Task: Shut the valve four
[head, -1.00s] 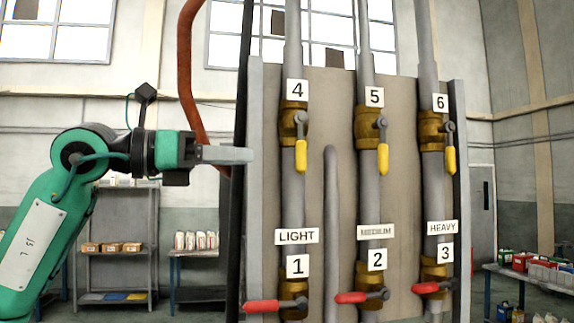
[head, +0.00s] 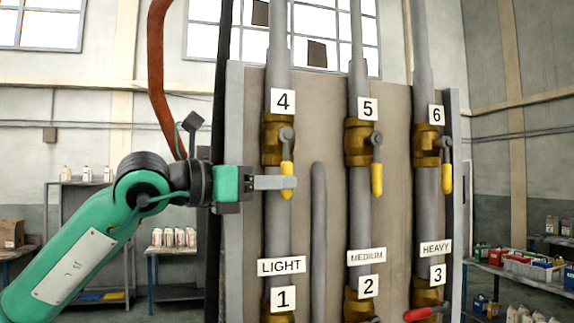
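Valve four (head: 277,138) is a brass body on the left pipe, under the label "4". Its yellow handle (head: 287,170) hangs straight down along the pipe. My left gripper (head: 288,182) comes in level from the left, and its fingertips overlap the lower part of that handle in the head view. Its fingers are seen edge-on, so I cannot tell whether they are open, shut or touching the handle. My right gripper is out of view.
Valves five (head: 362,142) and six (head: 430,146) have yellow handles hanging down. Valve three's red handle (head: 418,314) points left at the bottom. A bare grey pipe (head: 318,240) stands right of the left pipe. A red-brown hose (head: 160,70) hangs left of the panel.

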